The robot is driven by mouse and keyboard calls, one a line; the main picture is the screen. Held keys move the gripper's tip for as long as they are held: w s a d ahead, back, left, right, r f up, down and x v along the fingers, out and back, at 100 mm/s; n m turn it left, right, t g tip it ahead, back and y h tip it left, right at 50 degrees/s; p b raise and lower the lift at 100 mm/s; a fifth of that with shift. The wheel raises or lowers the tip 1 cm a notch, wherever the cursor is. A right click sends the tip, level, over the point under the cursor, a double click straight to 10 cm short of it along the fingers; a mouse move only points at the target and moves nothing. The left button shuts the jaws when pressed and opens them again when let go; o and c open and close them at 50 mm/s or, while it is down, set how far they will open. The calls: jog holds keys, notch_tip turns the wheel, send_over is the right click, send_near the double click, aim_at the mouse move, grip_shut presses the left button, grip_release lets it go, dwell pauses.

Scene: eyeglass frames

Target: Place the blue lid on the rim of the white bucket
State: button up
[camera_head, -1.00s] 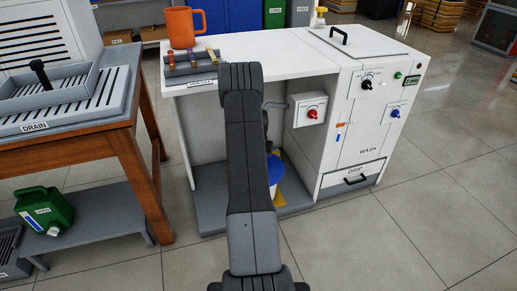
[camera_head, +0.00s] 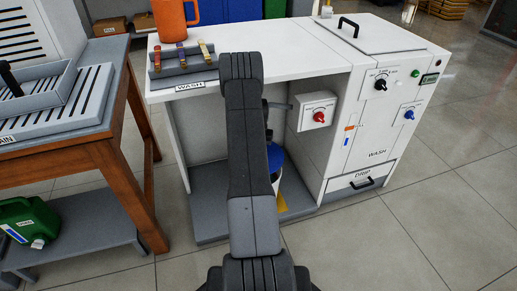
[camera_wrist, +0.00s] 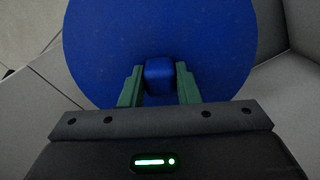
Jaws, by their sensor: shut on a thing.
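The blue lid (camera_wrist: 205,35) is a round disc that fills the upper wrist view. Its blue knob (camera_wrist: 159,77) sits between the two green fingers of my gripper (camera_wrist: 160,84), which is shut on it. In the head view, part of the blue lid (camera_head: 275,156) shows just right of my arm, inside the open bay under the white counter. The white bucket is mostly or wholly hidden behind my arm and the lid; I cannot tell whether lid and rim touch.
A yellow patch (camera_head: 282,204) shows on the bay's grey floor panel (camera_head: 209,213). The white counter (camera_head: 285,67) roofs the bay, and a box with a red knob (camera_head: 319,117) is on its right. A wooden-legged drain table (camera_head: 128,185) stands left. Floor at right is clear.

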jog(key=shift+f, duration=0.15)
jog(key=shift+f+b, duration=1.9)
jog(key=shift+f, duration=0.9)
jog(key=shift+f+b, duration=0.6)
jog(key=shift+f, duration=0.25)
jog(key=o, duration=1.1)
jog(key=shift+o, duration=0.2)
notch_tip(320, 180, up, 8)
jog(key=p, duration=0.2)
jog(key=shift+f+p, duration=0.2)
jog(key=shift+p, duration=0.2)
